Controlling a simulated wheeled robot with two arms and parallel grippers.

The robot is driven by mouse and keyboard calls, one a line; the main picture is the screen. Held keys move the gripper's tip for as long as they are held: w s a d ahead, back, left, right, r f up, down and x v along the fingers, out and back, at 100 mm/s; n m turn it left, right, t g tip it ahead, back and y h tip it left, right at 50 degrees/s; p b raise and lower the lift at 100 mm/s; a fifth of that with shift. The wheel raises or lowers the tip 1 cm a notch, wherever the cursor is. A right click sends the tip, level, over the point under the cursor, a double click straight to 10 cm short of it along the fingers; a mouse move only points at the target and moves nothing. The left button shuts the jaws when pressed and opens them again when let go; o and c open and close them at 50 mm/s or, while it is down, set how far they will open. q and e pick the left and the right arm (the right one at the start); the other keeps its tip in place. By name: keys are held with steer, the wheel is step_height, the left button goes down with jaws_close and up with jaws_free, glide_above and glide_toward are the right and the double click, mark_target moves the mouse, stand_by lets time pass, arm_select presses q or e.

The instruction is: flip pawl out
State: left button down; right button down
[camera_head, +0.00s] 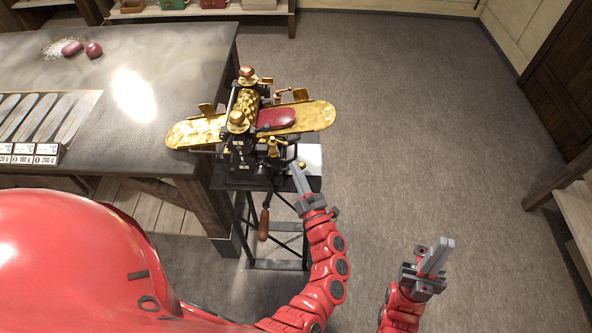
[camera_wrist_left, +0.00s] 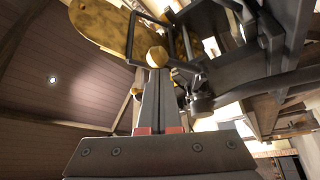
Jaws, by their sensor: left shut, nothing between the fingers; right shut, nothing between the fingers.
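The drop roller (camera_head: 243,150) has a black frame and brass rollers (camera_head: 247,103). It stands on a black stand at the table's right end. My left gripper (camera_head: 295,166) is shut and empty, its tips at the machine's near right side. In the left wrist view its fingers (camera_wrist_left: 157,72) point at a small brass ball knob (camera_wrist_left: 157,56), close to or touching it; I cannot tell which. I cannot make out the pawl for certain; the knob may belong to it. My right gripper (camera_head: 440,247) is shut and empty, over the floor at lower right, apart from the machine.
A crank with a wooden handle (camera_head: 264,224) hangs at the machine's front. A dark red slab (camera_head: 277,119) lies on the right brass tray (camera_head: 318,117); the left brass tray (camera_head: 190,133) reaches over the grey table (camera_head: 190,60). The floor to the right is clear.

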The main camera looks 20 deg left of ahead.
arm_select(q)
steer(key=shift+f, duration=0.1)
steer(key=shift+d+f+m+t+b, duration=0.1)
steer(key=shift+m+t+b, duration=0.2)
steer(key=shift+m+b, duration=0.1)
steer(key=shift+d+f+m+t+b, duration=0.1)
steer(key=shift+f+m+t+b, duration=0.25)
steer(key=shift+m, duration=0.35)
steer(key=shift+w+d+f+m+t+h+b, duration=0.1)
steer(key=shift+f+m+t+h+b, duration=0.55)
steer(key=shift+m, duration=1)
steer(key=shift+d+f+m+t+h+b, duration=0.15)
steer(key=shift+f+m+t+h+b, duration=0.25)
steer(key=shift+m+t+h+b, duration=0.9)
steer(key=shift+w+d+f+m+t+h+b, duration=0.15)
steer(key=shift+f+m+t+b, duration=0.25)
steer(key=shift+m, duration=1.65)
steer(key=shift+s+f, duration=0.1)
steer(key=shift+a, duration=0.1)
